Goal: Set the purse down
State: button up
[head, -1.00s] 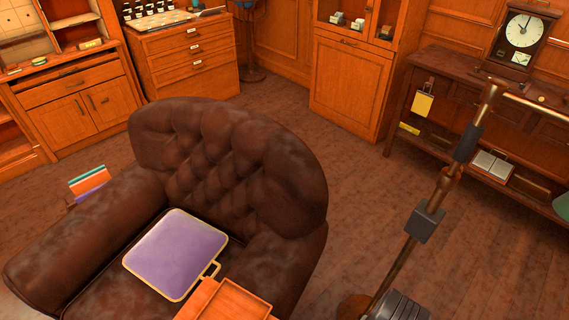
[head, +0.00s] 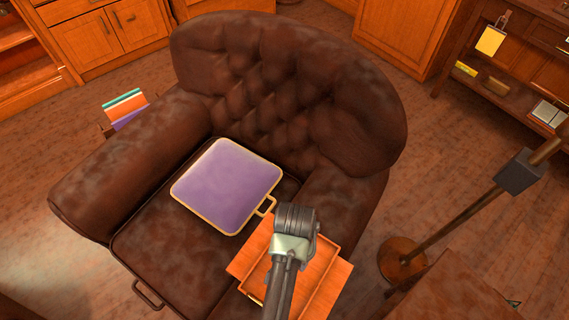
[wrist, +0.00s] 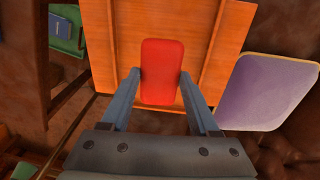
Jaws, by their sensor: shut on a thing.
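The red purse (wrist: 161,58) is a small rounded block between the two fingers of my gripper (wrist: 159,78) in the wrist view. The fingers are shut on its sides. Behind it in the wrist view is the wooden tray (wrist: 228,40), which lies on the armchair's right arm in the head view (head: 330,262). I cannot tell whether the purse touches the tray or is above it. In the head view my arm covers part of the tray, and the purse and fingertips are hidden.
A purple, gold-edged tray or case with a handle (head: 228,187) lies on the brown armchair's (head: 150,250) seat. It also shows at the right of the wrist view (wrist: 268,88). A lamp stand (head: 465,212) rises to the right. Books (head: 125,105) stand by the left arm.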

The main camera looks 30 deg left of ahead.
notch_tip(320, 180, down, 7)
jog(key=shift+r+b, duration=0.2)
jog(key=shift+b, duration=0.4)
jog(key=shift+f, duration=0.1)
jog(key=o, duration=1.4)
notch_tip(320, 180, up, 12)
jog(key=p, duration=0.2)
jog(key=shift+p, duration=0.35)
jog(key=shift+w, duration=0.1)
